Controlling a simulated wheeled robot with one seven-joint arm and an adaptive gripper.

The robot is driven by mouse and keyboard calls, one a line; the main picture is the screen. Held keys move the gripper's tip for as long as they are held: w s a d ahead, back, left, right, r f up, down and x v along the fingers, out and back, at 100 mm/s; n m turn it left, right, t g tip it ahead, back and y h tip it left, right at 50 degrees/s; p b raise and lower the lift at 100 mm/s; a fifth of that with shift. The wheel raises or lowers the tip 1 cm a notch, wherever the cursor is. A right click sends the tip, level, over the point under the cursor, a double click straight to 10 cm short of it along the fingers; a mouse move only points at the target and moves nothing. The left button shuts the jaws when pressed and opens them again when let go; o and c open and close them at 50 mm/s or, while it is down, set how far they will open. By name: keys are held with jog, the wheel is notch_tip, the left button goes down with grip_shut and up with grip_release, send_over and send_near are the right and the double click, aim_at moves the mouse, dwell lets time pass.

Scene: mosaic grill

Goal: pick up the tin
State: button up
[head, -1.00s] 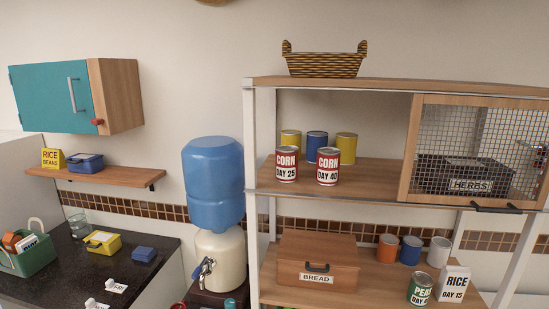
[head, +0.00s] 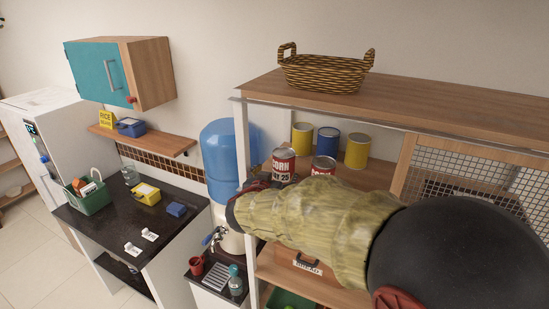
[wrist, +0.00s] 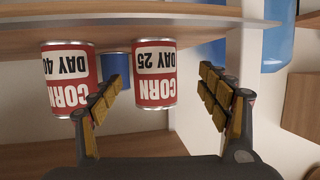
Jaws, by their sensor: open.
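The corn tin marked DAY 25 (head: 283,165), red and white, stands on the upper shelf at its left end. In the wrist view, which is upside down, the same DAY 25 tin (wrist: 155,75) shows between and beyond the two fingers. My gripper (wrist: 160,84) is open and empty, with a finger towards each side of that tin; contact cannot be told. A second corn tin, DAY 40 (wrist: 68,82), is just beside the left finger; its top shows in the head view (head: 323,165). My arm hides much of the shelf front in the head view.
A blue tin (head: 328,144) and two yellow tins (head: 302,138) (head: 357,150) stand behind. A shelf post (head: 242,150) and water dispenser (head: 222,155) are left. A mesh door (head: 465,180) is right. A basket (head: 325,73) sits on top.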

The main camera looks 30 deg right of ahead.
aim_at(284, 169)
jog(key=x, duration=0.7)
jog(key=shift+d+f, duration=0.1)
jog(key=shift+d, duration=0.35)
jog(key=shift+s, duration=0.1)
jog(key=c, duration=1.7)
